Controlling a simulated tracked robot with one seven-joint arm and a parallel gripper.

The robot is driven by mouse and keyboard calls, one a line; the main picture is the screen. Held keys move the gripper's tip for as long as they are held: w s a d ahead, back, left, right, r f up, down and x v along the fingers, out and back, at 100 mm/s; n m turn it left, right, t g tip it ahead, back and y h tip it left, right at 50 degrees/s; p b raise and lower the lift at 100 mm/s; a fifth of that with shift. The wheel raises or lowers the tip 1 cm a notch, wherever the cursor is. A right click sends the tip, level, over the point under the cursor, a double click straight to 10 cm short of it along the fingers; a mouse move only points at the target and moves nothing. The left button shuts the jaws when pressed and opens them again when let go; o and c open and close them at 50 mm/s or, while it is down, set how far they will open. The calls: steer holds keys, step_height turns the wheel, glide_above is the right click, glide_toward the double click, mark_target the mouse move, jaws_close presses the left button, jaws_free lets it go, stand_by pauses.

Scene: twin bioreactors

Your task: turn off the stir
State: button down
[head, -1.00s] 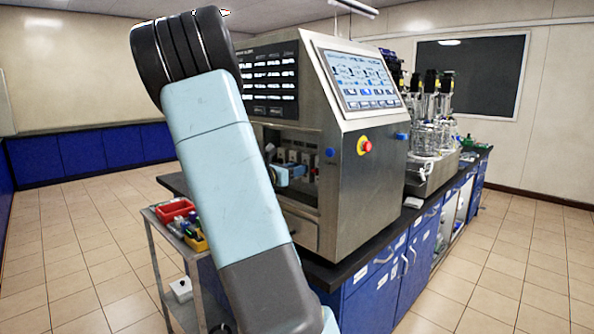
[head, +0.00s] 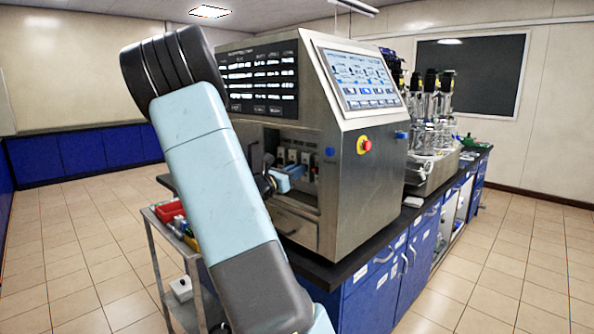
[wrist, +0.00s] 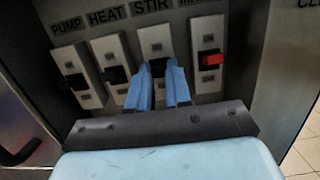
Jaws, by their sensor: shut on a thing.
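The stir switch (wrist: 154,42) is a pale plate under the label STIR in the wrist view. My gripper (wrist: 158,72) has its two blue fingers on either side of the switch's dark lever and is shut on it. The fingers hide most of the lever, so its position is unclear. In the head view my gripper (head: 290,176) reaches into the recess at the front of the steel cabinet (head: 370,200), partly behind my arm.
The pump switch (wrist: 72,66) and heat switch (wrist: 110,60) have black levers, left of the stir switch. A switch with a red lever (wrist: 212,60) is close on the right. A red emergency button (head: 364,146) and a touchscreen (head: 357,80) are on the cabinet. A cart (head: 165,250) stands left.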

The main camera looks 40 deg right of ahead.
steer(key=h, duration=0.1)
steer(key=f+h, duration=0.1)
steer(key=shift+w+f+t+h, duration=0.1)
steer(key=shift+f+t+h, duration=0.2)
steer(key=shift+h, duration=0.1)
steer(key=shift+d+f+h, duration=0.1)
steer(key=shift+f+h, duration=0.35)
steer(key=shift+h, duration=0.75)
steer(key=c, duration=1)
jaws_free()
steer(key=shift+c, duration=0.2)
steer(key=w+v, duration=0.1)
steer(key=v, duration=1.2)
steer(key=shift+s+a+f, duration=0.2)
steer(key=shift+s+f, duration=0.25)
steer(key=shift+s, duration=0.05)
